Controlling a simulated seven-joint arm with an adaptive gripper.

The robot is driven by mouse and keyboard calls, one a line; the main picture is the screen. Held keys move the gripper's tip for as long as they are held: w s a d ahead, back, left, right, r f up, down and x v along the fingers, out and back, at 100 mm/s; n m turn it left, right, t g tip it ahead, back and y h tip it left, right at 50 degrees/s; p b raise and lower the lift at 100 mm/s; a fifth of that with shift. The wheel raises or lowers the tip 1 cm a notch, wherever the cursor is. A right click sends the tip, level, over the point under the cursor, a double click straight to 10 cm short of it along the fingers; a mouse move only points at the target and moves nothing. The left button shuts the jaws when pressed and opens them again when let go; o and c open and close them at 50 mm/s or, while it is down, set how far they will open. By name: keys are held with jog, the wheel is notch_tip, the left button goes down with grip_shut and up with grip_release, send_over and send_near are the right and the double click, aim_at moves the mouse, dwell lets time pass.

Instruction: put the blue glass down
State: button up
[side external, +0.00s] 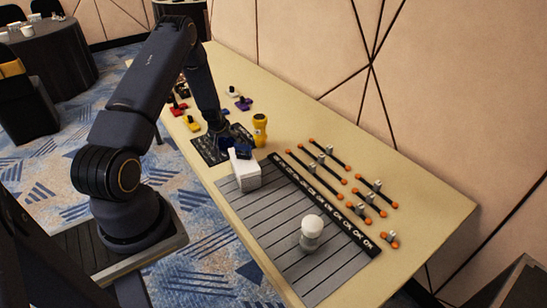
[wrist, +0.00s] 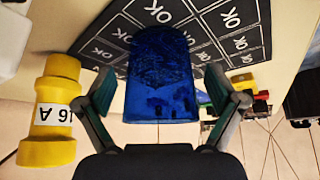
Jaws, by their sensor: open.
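The blue glass (wrist: 162,75) is in the middle of the wrist view, between the two fingers of my gripper (wrist: 160,92). The fingers are spread, with a small gap on each side of the glass. Behind the glass in that view is a black mat with "OK" cells (wrist: 241,20); I cannot tell for certain whether the glass rests on it. In the side view, my gripper (side external: 222,132) is low over the dark mat (side external: 207,152). A blue patch (side external: 243,152) beside it is probably the glass, partly hidden by the gripper and a white box.
A yellow labelled object (wrist: 48,115) stands close to my gripper; it also shows in the side view (side external: 260,128). A white box (side external: 245,172) stands right in front. A white-topped jar (side external: 312,230) is on the grey slatted mat (side external: 275,225). Orange-ended rods (side external: 318,165) lie along the wall side.

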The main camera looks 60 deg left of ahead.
jog(key=v, duration=1.1)
jog(key=w+d+r+m+t+h, duration=0.25)
jog(key=d+r+m, duration=0.25)
jog(key=d+r, duration=1.4)
jog(key=s+d+r+m+h, duration=0.1)
jog(key=s+d+r+m, duration=0.1)
jog(key=s+d+r, duration=0.2)
jog(key=s+d+r+m+h, duration=0.1)
jog(key=s+d+r+m, duration=0.2)
jog(key=s+d, duration=0.8)
jog(key=shift+s+d+r, duration=0.15)
jog(key=shift+s+r, duration=0.15)
jog(key=shift+r, duration=0.65)
